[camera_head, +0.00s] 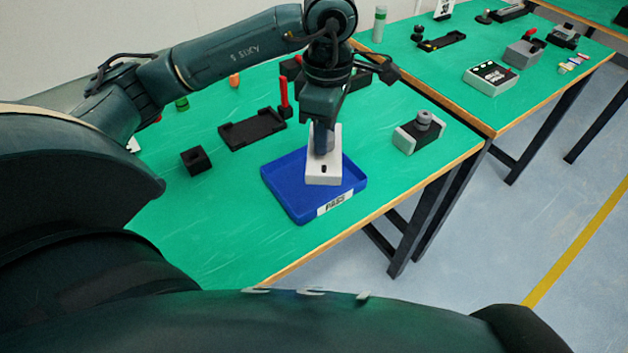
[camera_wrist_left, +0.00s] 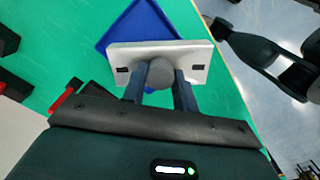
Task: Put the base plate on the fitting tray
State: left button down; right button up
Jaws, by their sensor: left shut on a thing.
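The base plate (camera_head: 323,172) is a light grey, oblong plate with dark slots near its ends and a round grey post (camera_wrist_left: 160,73) in its middle. My left gripper (camera_head: 323,140) points down and is shut on that post; its two fingers stand on either side of it in the left wrist view (camera_wrist_left: 159,90). The plate is over the blue tray (camera_head: 285,190), which has a white label reading PASS. I cannot tell whether the plate touches the tray floor. A black, low-walled tray (camera_head: 252,130) lies left of the blue tray. My right gripper is not seen.
A black block (camera_head: 195,160) sits left of the blue tray. A grey-and-black block with a round knob (camera_head: 420,131) stands to its right. A red upright piece (camera_head: 284,94) is behind. The wooden table edge (camera_head: 380,212) runs close in front of the blue tray.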

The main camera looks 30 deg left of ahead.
pick_arm(q)
jog(key=n, duration=0.4)
jog(key=a+n, duration=0.1)
jog(key=shift+w+a+f+n, duration=0.1)
jog(key=shift+w+n, duration=0.2)
jog(key=shift+n, duration=0.1)
jog(key=n, duration=0.2)
jog(key=shift+w+a+n, duration=0.1)
jog(key=shift+a+n, duration=0.15)
jog(key=shift+n, duration=0.15)
jog(key=n, duration=0.2)
jog(key=a+n, duration=0.1)
jog(key=n, duration=0.1)
jog(key=shift+w, duration=0.15)
jog(key=n, duration=0.3)
jog(key=shift+w+a+f+n, duration=0.1)
jog(key=shift+a+f+n, duration=0.05)
jog(key=shift+a+n, duration=0.15)
notch_tip(320, 180, down, 10)
jog(key=shift+r, duration=0.1)
jog(key=c, duration=1.1)
grip_release()
jog(key=shift+f, duration=0.2)
